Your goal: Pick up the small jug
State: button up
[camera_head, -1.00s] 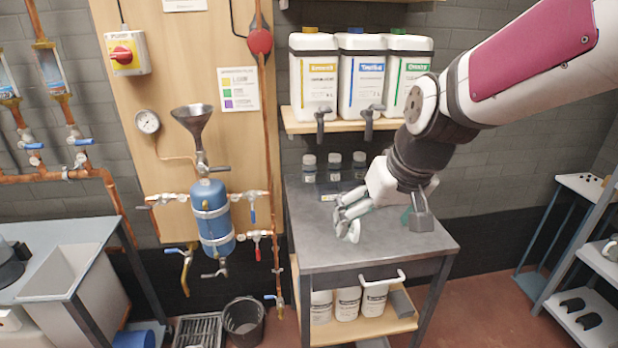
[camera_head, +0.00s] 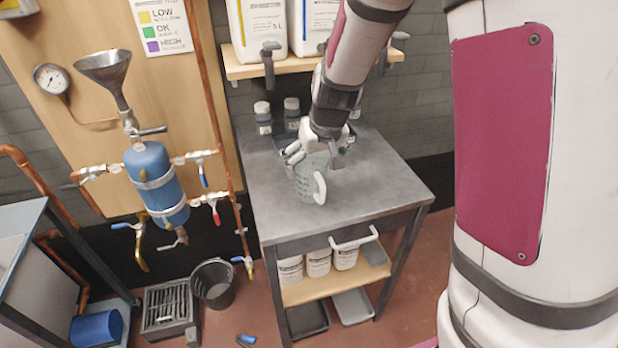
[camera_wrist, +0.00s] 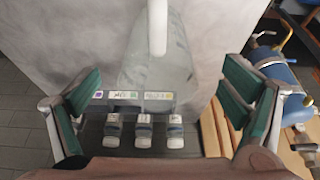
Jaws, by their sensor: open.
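The small jug (camera_head: 309,181) is a clear measuring jug with a white handle. It stands upright on the grey metal table (camera_head: 375,188). My gripper (camera_head: 318,155) is directly above and slightly behind it in the head view, pointing down. In the wrist view the jug (camera_wrist: 158,65) lies ahead between the fingers, with its white handle toward the top. The open fingers with green pads (camera_wrist: 160,105) are spread wide on both sides and do not touch it. The jug's rim is partly hidden by my gripper in the head view.
Several small bottles (camera_head: 263,118) stand at the back of the table. A shelf (camera_head: 250,71) with large canisters hangs above. A blue cylinder (camera_head: 157,186) with pipes and a funnel is on the left panel. The table's front right is clear.

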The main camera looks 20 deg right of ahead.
aim_at(314, 183)
jog(key=shift+w+r+b+x, duration=0.1)
jog(key=shift+w+b+x, duration=0.15)
jog(key=shift+x, duration=1.25)
jog(key=shift+w+r+b+x, duration=0.1)
jog(key=shift+w+x, duration=0.2)
jog(key=shift+x, duration=1.25)
jog(key=shift+d, duration=0.1)
jog(key=c, duration=1.3)
